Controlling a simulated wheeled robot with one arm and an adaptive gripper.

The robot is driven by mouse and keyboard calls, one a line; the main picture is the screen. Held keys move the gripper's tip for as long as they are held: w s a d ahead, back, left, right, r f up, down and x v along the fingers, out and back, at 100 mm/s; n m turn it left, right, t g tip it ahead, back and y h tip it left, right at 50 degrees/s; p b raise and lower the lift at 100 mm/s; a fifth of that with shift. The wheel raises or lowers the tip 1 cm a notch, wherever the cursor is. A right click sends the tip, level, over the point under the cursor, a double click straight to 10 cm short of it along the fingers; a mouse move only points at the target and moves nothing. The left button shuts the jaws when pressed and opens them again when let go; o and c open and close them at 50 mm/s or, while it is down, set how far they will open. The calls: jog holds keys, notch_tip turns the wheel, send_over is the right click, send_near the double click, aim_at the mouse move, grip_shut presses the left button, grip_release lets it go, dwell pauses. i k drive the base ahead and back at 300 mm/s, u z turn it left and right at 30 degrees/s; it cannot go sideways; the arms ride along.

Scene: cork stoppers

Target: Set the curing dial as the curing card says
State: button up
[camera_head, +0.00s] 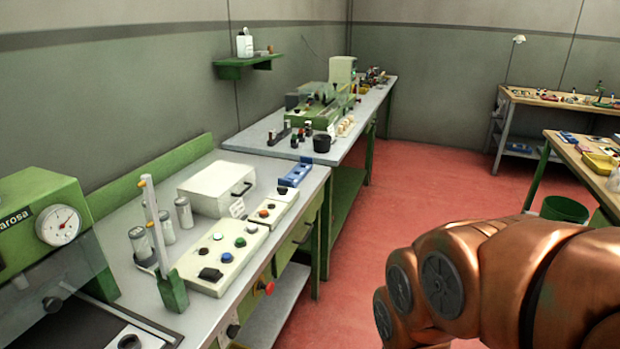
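A white box with a black handle (218,187) stands on the left bench. A small white card (237,208) with dark marks stands at its front corner; its text is too small to read, and I cannot tell if it is the curing card. A cream control panel (232,255) with several coloured knobs or buttons lies in front of the box, beside a smaller panel (272,209). A round gauge (59,226) with a red needle is on a green machine at the left. I cannot tell which is the curing dial. My copper arm shows at lower right; my gripper is out of view.
A green-based post (171,290) and several grey canisters (184,212) stand on the grey bench. Another bench (262,139) with a green machine is farther back. Red floor (420,205) is open between the left benches and the wooden tables at right. A green bin (564,210) stands there.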

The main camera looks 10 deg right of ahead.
aim_at(282, 191)
jog(key=u, duration=0.05)
jog(key=i, duration=0.95)
jog(key=u, duration=0.8)
